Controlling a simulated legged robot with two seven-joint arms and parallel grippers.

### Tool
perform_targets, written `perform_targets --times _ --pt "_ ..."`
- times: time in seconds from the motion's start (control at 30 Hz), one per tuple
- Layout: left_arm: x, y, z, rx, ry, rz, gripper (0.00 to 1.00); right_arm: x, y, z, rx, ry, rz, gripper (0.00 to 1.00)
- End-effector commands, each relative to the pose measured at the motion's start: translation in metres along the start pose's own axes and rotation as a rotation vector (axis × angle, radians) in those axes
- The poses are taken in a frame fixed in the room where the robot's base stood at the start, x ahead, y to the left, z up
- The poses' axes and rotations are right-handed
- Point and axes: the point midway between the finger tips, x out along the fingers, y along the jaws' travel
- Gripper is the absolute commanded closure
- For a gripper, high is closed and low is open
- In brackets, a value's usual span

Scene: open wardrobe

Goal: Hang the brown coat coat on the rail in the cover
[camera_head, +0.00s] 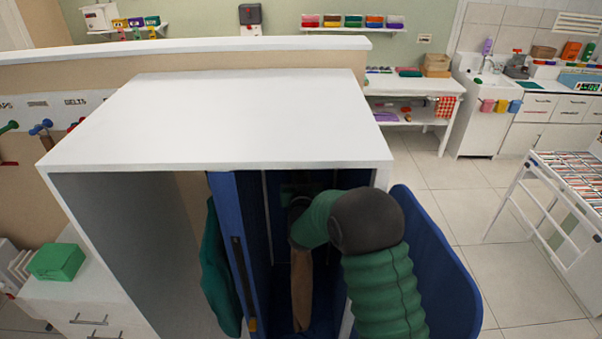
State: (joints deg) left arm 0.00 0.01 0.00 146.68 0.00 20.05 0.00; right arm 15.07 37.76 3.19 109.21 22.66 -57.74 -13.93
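The brown coat (301,288) shows as a narrow brown strip hanging inside the wardrobe, below the end of my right arm. The blue cover (238,250) hangs open around it, with a blue flap (437,270) out to the right. My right arm, in a green ribbed sleeve, comes in from the lower right and reaches into the cover. My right gripper (297,205) is in dark shadow at the coat's upper end; its fingers cannot be made out. The rail is hidden under the wardrobe top. My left gripper is not in view.
The white wardrobe (225,115) has a flat top above the opening. A dark teal garment (215,275) hangs left of the cover. A green box (56,262) sits on white drawers at left. A white rack (545,205) stands at right, with clear floor between.

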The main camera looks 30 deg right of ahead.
Motion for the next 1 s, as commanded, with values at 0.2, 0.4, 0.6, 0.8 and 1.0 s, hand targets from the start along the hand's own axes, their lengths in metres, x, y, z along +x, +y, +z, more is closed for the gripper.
perform_targets --times 0.2,0.4,0.6,0.8,1.0 --pt "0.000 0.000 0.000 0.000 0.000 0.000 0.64 0.001 0.000 -0.003 0.001 0.007 0.000 1.00" --pt "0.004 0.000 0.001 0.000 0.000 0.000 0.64 0.001 0.000 0.001 0.001 0.007 0.000 1.00" --pt "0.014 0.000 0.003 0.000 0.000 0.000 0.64 0.001 0.000 0.012 0.000 0.006 0.000 1.00" --pt "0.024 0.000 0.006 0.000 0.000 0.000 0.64 0.001 0.000 0.024 0.000 0.005 -0.001 1.00" --pt "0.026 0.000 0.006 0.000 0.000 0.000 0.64 0.001 0.000 0.027 0.000 0.004 -0.002 1.00"
